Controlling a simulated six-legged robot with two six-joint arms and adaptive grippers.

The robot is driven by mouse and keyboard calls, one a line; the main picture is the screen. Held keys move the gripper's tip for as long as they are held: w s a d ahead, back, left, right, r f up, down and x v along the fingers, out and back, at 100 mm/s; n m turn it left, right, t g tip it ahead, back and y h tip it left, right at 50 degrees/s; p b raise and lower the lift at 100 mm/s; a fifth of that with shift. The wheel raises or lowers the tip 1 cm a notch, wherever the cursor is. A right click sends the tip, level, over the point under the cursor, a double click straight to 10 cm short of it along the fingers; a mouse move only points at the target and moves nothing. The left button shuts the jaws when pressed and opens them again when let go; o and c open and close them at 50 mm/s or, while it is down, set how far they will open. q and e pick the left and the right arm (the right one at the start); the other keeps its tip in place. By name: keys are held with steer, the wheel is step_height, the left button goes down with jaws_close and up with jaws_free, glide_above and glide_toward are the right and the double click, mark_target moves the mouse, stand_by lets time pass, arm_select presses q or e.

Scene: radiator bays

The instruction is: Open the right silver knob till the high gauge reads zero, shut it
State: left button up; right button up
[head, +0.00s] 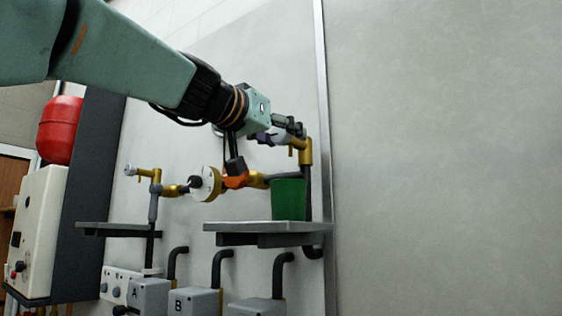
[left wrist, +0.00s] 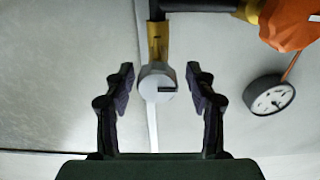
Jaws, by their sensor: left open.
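The right silver knob (left wrist: 157,83) sits at the end of a brass fitting in the left wrist view, with a dark slot or lever mark on its face. My left gripper (left wrist: 158,85) is open, its fingers on either side of the knob with gaps showing. In the head view my left gripper (head: 292,130) is at the right brass fitting (head: 305,150) and partly covers the knob. A round black-rimmed gauge (left wrist: 268,95) with a white face shows in the left wrist view; its reading is too small to tell. My right gripper is not in view.
A green bucket (head: 289,200) stands on a grey shelf (head: 250,227) below the right fitting. An orange part (head: 235,180) and a pale disc (head: 206,185) sit on the pipe. Another silver knob (head: 130,170) is at left. Grey boxes stand below. The right wall panel is bare.

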arm_select(q)
steer(key=shift+w+f, duration=0.15)
steer(key=shift+w, duration=0.1)
steer(key=shift+s+a+r, duration=0.1)
steer(key=shift+s+r, duration=0.25)
steer(key=shift+s, duration=0.5)
steer(key=c, duration=0.4)
steer(key=shift+c, duration=1)
steer(key=shift+w+a+f, duration=0.1)
steer(key=shift+w+f, duration=0.05)
steer(key=shift+w, duration=0.15)
steer(key=c, duration=0.3)
steer(key=shift+s, duration=0.1)
steer(key=shift+c, duration=1.1)
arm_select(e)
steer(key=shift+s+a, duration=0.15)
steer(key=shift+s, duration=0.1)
arm_select(q)
steer(key=shift+f, duration=0.1)
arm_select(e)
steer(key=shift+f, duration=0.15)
